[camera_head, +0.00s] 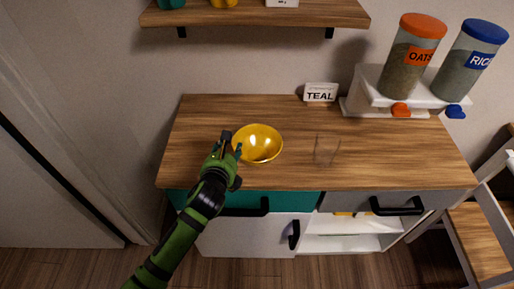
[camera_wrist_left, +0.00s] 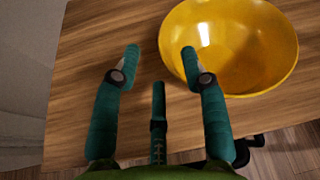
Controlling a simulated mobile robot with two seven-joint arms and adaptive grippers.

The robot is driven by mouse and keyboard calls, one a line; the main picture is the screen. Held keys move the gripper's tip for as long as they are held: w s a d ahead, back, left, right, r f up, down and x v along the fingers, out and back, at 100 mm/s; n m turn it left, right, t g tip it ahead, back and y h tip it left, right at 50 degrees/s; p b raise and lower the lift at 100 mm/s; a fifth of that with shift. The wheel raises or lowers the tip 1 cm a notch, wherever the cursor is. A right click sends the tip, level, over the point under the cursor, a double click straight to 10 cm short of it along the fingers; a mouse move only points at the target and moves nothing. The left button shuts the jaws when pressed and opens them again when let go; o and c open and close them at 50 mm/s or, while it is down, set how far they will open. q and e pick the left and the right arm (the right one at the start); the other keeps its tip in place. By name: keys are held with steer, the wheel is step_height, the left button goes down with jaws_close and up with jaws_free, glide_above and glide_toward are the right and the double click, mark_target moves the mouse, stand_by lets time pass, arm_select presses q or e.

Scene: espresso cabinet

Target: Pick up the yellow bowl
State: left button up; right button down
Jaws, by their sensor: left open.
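The yellow bowl (camera_head: 262,146) stands upright and empty on the wooden cabinet top, left of its middle. My left gripper (camera_head: 231,144) is at the bowl's left side in the head view. In the left wrist view the bowl (camera_wrist_left: 240,45) fills the upper right. There my left gripper (camera_wrist_left: 160,62) is open with nothing between its fingers. Its right finger overlaps the bowl's near left rim in the picture; I cannot tell whether it touches. My right gripper is not in view.
The wooden cabinet top (camera_head: 210,115) also holds a clear glass (camera_head: 326,150) to the bowl's right and a TEAL sign (camera_head: 320,93) at the back. A white dispenser stand (camera_head: 365,85) carries an oats jar (camera_head: 411,62) and a rice jar (camera_head: 462,68). A shelf (camera_head: 255,15) hangs above.

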arm_select(q)
steer(key=x, duration=0.5)
steer(key=shift+s+d+f, duration=0.1)
steer(key=shift+d+f, duration=0.15)
steer(key=shift+r, duration=0.1)
jaws_close()
